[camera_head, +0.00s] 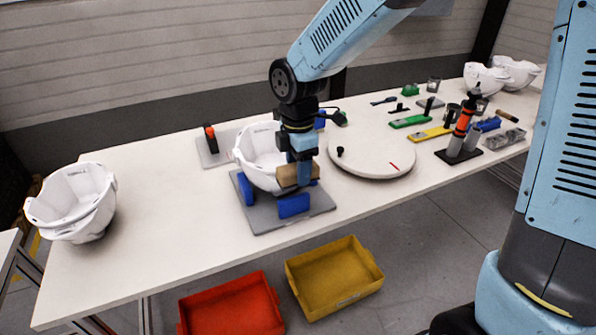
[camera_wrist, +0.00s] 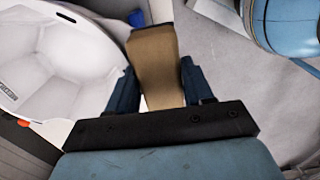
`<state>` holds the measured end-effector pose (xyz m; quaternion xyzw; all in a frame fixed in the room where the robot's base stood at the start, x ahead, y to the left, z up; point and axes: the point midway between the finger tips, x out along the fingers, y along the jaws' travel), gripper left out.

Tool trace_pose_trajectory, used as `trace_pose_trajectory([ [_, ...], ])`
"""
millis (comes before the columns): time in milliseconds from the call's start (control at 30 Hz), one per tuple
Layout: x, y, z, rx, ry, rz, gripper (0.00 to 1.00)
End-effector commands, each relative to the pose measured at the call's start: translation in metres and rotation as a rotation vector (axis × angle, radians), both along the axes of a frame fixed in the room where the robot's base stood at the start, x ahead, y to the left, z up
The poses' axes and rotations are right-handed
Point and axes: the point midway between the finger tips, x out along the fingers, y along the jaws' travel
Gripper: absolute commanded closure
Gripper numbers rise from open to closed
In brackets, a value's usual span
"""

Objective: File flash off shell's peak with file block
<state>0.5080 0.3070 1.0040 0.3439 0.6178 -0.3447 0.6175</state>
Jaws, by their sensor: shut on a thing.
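A white helmet shell (camera_head: 258,148) sits open side up in a grey fixture plate (camera_head: 262,219) with blue blocks (camera_head: 293,206). My gripper (camera_head: 305,172) is at the shell's right front and is shut on a tan file block (camera_head: 288,176). In the wrist view the file block (camera_wrist: 154,62) sticks out between both dark fingers of my gripper (camera_wrist: 158,88). The shell (camera_wrist: 62,55) fills the left of that view, close beside the block. I cannot tell whether the block touches the shell. The peak and any flash on it are not clear to see.
A round white turntable (camera_head: 371,158) stands right of the fixture. Stacked shells (camera_head: 75,204) are at the left table end. Files and tools, including a green one (camera_head: 408,121), lie at the right. Red (camera_head: 232,305) and yellow (camera_head: 334,278) bins are below the front edge. The table's left middle is clear.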

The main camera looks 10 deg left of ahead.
Motion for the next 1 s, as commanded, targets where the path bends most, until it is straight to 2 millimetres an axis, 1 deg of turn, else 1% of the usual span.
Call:
trace_pose_trajectory([
  [100,0.000,0.000,0.011,0.001,-0.002,-0.001,0.73],
  [700,0.000,0.000,0.058,0.002,-0.003,0.000,0.73],
  [833,0.000,0.000,0.066,0.001,-0.002,0.001,0.73],
  [1000,0.000,0.000,0.067,0.001,-0.001,0.001,0.73],
])
